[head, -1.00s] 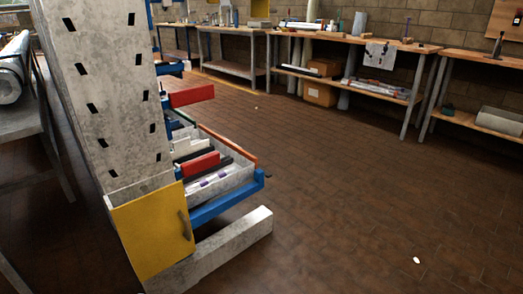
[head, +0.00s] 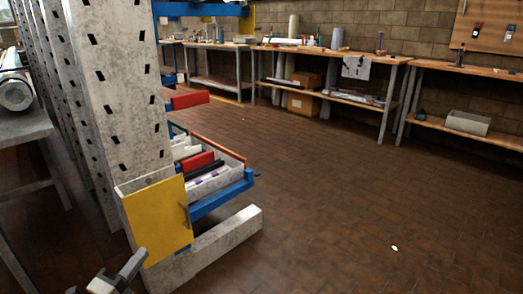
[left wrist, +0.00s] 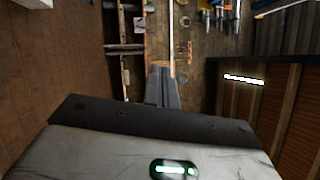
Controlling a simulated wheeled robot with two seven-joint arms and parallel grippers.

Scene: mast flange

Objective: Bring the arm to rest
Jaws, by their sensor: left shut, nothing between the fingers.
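My left gripper (head: 134,262) shows at the lower left edge of the head view, in front of the yellow panel. Its fingers are together and empty. In the left wrist view the closed fingers (left wrist: 161,84) point away over the dark edge of my gripper's body, with nothing held between them. Most of the left arm is outside the head view. My right gripper is in neither view.
A tall perforated grey post (head: 118,90) stands close by, with a yellow panel (head: 157,222) at its foot. An open drawer rack (head: 222,195) juts out to the right. Workbenches (head: 330,50) line the back wall. The brown floor (head: 330,190) between is clear.

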